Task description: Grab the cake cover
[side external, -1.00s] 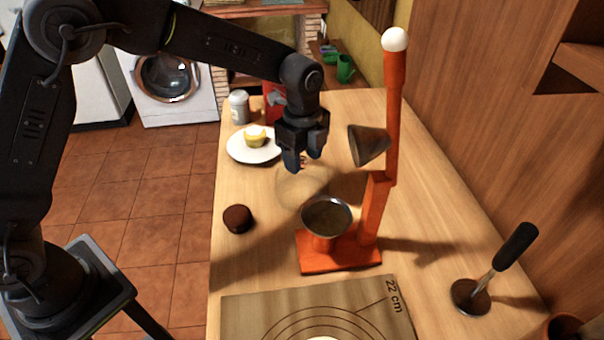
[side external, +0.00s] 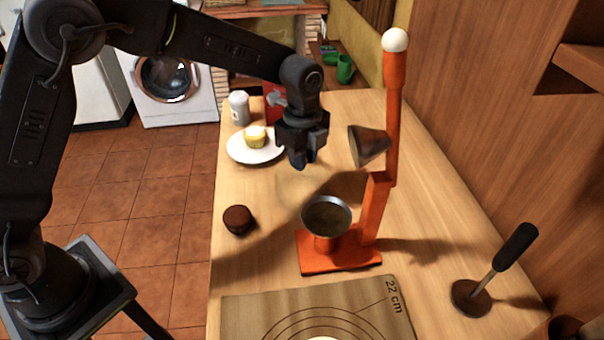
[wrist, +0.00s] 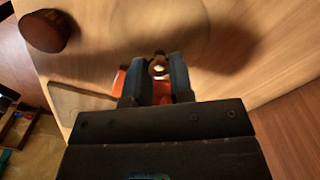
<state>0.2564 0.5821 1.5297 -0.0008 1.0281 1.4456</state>
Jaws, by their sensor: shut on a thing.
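The cake cover is a clear, nearly invisible dome; its faint outline (side external: 297,186) shows over the wooden counter in the side view, just below my gripper (side external: 303,163). In the wrist view its round rim (wrist: 205,40) appears as a pale circle. My gripper also shows in the wrist view (wrist: 158,70), its two dark fingers close around the cover's small knob (wrist: 158,65). The gripper is shut on the cover. Whether the rim touches the counter is hard to tell.
A brown cake (side external: 238,219) lies at left. A white plate (side external: 240,152) with a yellow cupcake (side external: 256,138) is behind left.

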